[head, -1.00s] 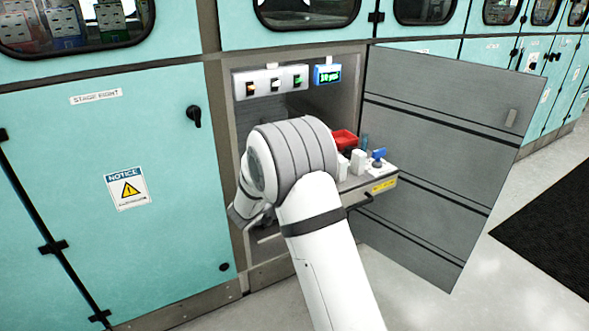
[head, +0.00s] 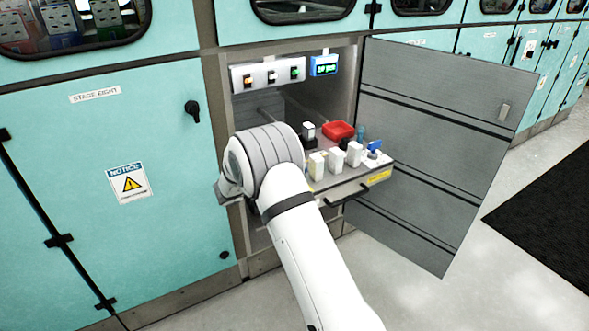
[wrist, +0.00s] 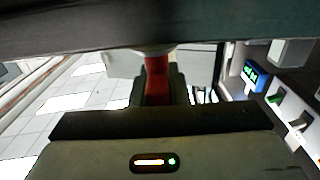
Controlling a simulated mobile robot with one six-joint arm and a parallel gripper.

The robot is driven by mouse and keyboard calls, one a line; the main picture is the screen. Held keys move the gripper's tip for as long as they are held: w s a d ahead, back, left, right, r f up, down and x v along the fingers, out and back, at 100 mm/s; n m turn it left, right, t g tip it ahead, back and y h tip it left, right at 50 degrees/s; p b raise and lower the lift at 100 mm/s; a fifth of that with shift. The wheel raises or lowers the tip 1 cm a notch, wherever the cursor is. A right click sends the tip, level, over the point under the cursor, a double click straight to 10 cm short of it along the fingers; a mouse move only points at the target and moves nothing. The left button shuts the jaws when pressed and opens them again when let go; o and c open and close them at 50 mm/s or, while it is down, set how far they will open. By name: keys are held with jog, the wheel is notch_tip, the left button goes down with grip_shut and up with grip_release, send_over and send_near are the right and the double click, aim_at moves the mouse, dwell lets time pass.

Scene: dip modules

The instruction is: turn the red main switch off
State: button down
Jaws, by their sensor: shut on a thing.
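The red main switch (wrist: 157,78) shows in the wrist view as a red bar between the two dark fingers of my gripper (wrist: 158,90). My gripper is shut on it. A pale round part lies just above the red bar in that view. In the head view my white arm hides the gripper and the red switch, at the left side of the open cabinet bay. How far the switch is turned cannot be told.
A pulled-out drawer (head: 352,187) holds several white modules, a red bin (head: 338,130) and a blue-topped piece (head: 374,148). Above are a white switch panel (head: 268,76) and a blue display (head: 324,66). The grey door (head: 440,140) stands open at the right.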

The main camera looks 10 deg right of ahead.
jog(key=shift+d+r, duration=0.1)
jog(key=c, duration=1.4)
grip_release()
jog(key=p+v, duration=0.1)
jog(key=v, duration=0.6)
jog(key=shift+a, duration=0.4)
jog(key=shift+s, duration=0.15)
